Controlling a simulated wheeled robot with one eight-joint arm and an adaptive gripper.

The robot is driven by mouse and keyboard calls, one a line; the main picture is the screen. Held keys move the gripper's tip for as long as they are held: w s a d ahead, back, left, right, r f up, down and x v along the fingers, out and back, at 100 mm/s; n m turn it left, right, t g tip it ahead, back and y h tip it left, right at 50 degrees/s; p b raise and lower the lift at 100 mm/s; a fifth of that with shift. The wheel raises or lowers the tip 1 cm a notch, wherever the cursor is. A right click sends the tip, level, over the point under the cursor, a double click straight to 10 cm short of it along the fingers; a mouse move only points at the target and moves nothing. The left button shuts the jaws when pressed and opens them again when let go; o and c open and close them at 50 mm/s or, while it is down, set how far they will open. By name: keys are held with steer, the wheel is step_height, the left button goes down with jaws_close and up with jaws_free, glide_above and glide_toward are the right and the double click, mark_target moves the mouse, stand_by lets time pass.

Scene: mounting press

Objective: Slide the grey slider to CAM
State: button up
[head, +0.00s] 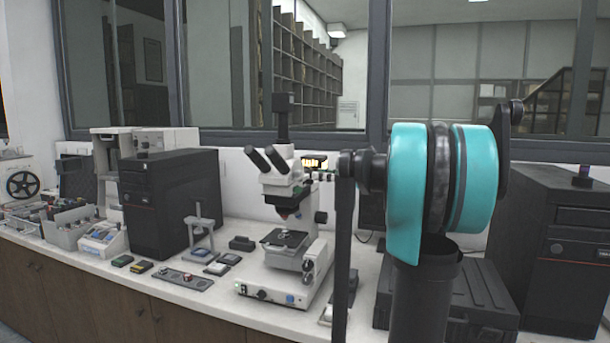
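A white microscope (285,182) with black eyepieces and a tall black camera tube stands near the middle of the counter. Its stage (286,240) sits over a wide white base. I cannot make out a grey slider or the lettering CAM at this size. My arm, with large teal and black links, fills the right middle of the head view and hides part of the counter behind it. My gripper does not show in the head view, so whether it holds anything cannot be seen.
A small press stand (199,230) and a flat grey panel with knobs (181,279) are left of the microscope. A black computer tower (172,203) stands behind them. A black case (480,297) and another tower (552,250) are at the right. The counter's front edge is mostly clear.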

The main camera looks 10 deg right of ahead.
mark_target(297, 174)
steer(key=x, duration=0.6)
steer(key=shift+a, duration=0.2)
jaws_close()
